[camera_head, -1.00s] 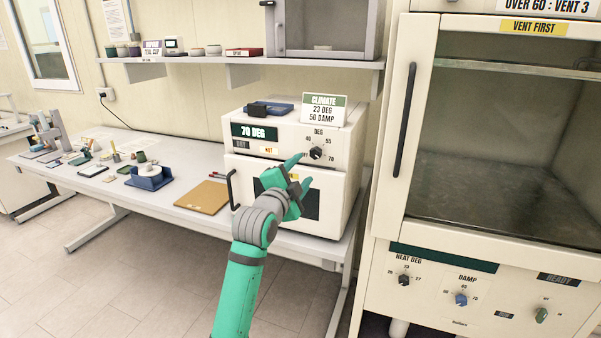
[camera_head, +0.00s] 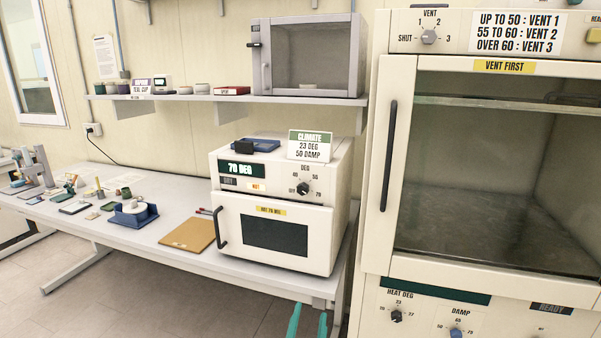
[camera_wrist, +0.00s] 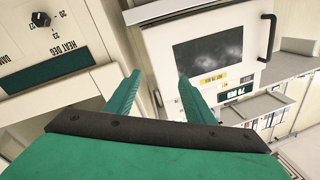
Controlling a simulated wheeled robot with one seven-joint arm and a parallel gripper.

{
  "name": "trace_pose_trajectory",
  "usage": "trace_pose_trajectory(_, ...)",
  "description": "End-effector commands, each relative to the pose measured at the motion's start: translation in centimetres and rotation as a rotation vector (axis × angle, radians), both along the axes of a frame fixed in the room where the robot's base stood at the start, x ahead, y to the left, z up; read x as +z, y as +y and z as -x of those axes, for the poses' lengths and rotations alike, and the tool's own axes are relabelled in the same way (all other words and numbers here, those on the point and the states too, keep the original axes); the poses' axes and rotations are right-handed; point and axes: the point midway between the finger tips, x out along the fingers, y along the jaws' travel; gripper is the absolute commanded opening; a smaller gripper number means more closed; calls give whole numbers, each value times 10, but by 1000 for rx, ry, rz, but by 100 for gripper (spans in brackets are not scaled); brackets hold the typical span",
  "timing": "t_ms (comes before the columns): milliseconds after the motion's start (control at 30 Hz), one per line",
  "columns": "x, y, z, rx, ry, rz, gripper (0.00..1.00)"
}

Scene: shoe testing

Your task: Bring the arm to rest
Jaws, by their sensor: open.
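My gripper (camera_head: 308,322) shows only as two green fingertips at the bottom edge of the head view, low in front of the bench. The rest of my arm is out of that view. In the wrist view my gripper (camera_wrist: 158,88) has its two green fingers spread apart with nothing between them. The small white oven (camera_head: 272,236) stands on the bench beyond the fingertips, its door closed and its display reading 70 DEG. The oven also shows upside down in the wrist view (camera_wrist: 165,40). The fingers look apart from it.
A large cream cabinet (camera_head: 384,240) with a glass front stands close on the right. The bench (camera_head: 100,222) holds a tan board (camera_head: 188,235), a blue stand (camera_head: 133,218) and several small items. A shelf (camera_head: 200,98) carries a grey glass-fronted box (camera_head: 310,58). Floor is open at lower left.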

Motion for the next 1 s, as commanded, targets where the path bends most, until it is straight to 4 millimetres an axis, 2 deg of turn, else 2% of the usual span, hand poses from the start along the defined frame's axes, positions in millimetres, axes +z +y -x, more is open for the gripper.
trace_pose_trajectory(33, -18, -4, 16, 9, 18, 35, 49)
trace_pose_trajectory(200, -61, -9, 67, 52, 58, 135, 49)
trace_pose_trajectory(500, -120, -11, 167, 126, 127, 270, 49)
trace_pose_trajectory(733, -148, -8, 249, 174, 178, 336, 49)
trace_pose_trajectory(1000, -158, 2, 344, 213, 232, 377, 49)
